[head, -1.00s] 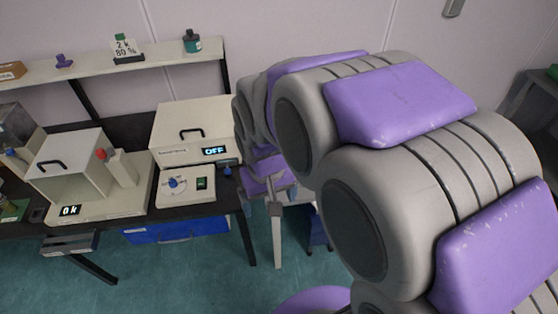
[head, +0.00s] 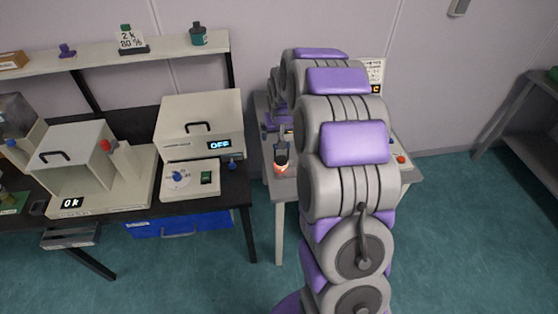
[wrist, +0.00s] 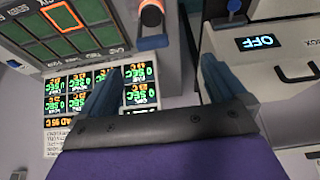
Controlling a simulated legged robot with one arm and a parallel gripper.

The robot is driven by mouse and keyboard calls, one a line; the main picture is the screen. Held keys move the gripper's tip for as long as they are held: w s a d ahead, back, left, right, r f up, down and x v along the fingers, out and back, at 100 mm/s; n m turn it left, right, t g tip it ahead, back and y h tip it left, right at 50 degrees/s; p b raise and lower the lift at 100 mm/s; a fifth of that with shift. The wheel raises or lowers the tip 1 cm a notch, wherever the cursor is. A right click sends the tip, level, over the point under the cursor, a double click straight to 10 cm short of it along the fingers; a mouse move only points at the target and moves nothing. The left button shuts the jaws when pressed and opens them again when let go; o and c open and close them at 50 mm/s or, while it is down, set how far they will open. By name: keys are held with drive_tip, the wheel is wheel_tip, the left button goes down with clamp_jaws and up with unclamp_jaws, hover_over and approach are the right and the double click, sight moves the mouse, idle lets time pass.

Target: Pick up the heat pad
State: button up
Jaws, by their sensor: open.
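I cannot pick out the heat pad with certainty in either view. My gripper (wrist: 160,68) shows in the wrist view as two blue fingers spread apart, with nothing visible between them. In the head view my arm reaches over the right-hand table (head: 278,222) and hides much of it. A small orange-red item with a dark top (head: 281,168) sits near that table's left front corner, close to the end of my arm. In the wrist view, an orange-and-dark round part (wrist: 151,12) lies beyond the fingers, apart from them.
A white box reading OFF (head: 200,122) stands on the dark left bench; it also shows in the wrist view (wrist: 262,42). Several lit green readouts (wrist: 62,100) show in the wrist view. A shelf (head: 150,50) runs behind. Floor is clear right of my arm.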

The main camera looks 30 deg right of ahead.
drive_tip(key=b, duration=0.1)
hover_over(281, 158)
drive_tip(key=s, duration=0.4)
wheel_tip(281, 158, down, 7)
drive_tip(key=f, duration=0.1)
drive_tip(key=w+a+f, duration=0.1)
drive_tip(key=w+a+f+b, duration=0.1)
drive_tip(key=f, duration=0.1)
drive_tip(key=shift+f, duration=0.1)
drive_tip(key=shift+w+d+f, duration=0.1)
drive_tip(key=shift+f, duration=0.2)
drive_tip(key=d+f, duration=0.1)
drive_tip(key=w+f+b, duration=0.1)
drive_tip(key=d+f, duration=0.1)
drive_tip(key=f, duration=0.1)
drive_tip(key=shift+w+d+b, duration=0.3)
drive_tip(key=shift+w+d, duration=0.05)
drive_tip(key=shift+w, duration=0.05)
drive_tip(key=shift+a+r, duration=0.25)
drive_tip(key=shift+a, duration=0.3)
drive_tip(key=shift+c, duration=0.4)
drive_tip(key=shift+a, duration=0.25)
drive_tip(key=shift+c, duration=1.4)
drive_tip(key=shift+d, duration=0.5)
drive_tip(key=c, duration=0.6)
drive_tip(key=shift+a+f, duration=0.15)
clamp_jaws()
